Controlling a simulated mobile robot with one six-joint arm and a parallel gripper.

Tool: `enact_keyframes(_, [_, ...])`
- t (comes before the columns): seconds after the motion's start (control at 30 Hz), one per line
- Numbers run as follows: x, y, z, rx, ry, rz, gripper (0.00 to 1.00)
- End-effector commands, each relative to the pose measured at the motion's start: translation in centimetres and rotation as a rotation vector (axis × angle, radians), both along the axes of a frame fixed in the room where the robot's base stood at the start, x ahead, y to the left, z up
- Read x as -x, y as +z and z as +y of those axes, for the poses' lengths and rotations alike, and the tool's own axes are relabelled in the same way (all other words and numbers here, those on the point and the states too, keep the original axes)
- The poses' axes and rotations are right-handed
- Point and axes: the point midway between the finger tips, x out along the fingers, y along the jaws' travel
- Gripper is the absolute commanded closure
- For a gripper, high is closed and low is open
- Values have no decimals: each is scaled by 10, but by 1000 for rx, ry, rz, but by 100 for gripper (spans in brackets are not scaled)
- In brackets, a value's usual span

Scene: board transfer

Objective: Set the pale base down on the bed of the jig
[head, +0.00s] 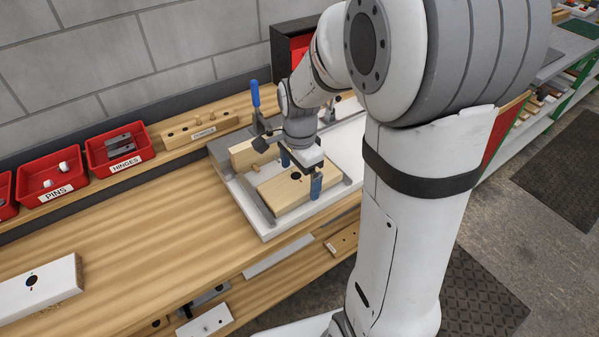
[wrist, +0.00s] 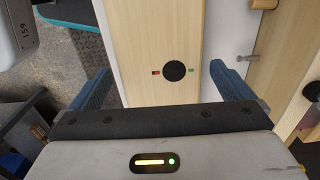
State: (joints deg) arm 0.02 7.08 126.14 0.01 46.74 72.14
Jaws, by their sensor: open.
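The pale base (head: 275,194) is a light wooden board with a dark round spot on top. It lies flat over the grey bed of the jig (head: 297,214); I cannot tell from here whether its underside is fully seated. In the wrist view the base (wrist: 150,35) runs between my fingers, with the black disc and small red and green marks showing. My gripper (head: 300,173) is open, one blue finger on each side of the base. In the wrist view my gripper (wrist: 160,80) shows slight gaps beside the base.
A blue-handled clamp (head: 256,96) and an upright wooden block (head: 243,153) stand behind the base. Red bins of pins (head: 52,180) and hinges (head: 119,147) line the back. Another white-topped board (head: 40,285) lies at the left. The bench between is clear.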

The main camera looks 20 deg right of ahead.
Motion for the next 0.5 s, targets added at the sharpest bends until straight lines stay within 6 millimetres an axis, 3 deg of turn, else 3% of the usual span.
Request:
enact_keyframes(0.17, [0,5,0,0,1,0,0])
enact_keyframes(0.3, [-1,21,0,0,1,-4,0])
enact_keyframes(0.5, [-1,66,1,0,1,-6,0])
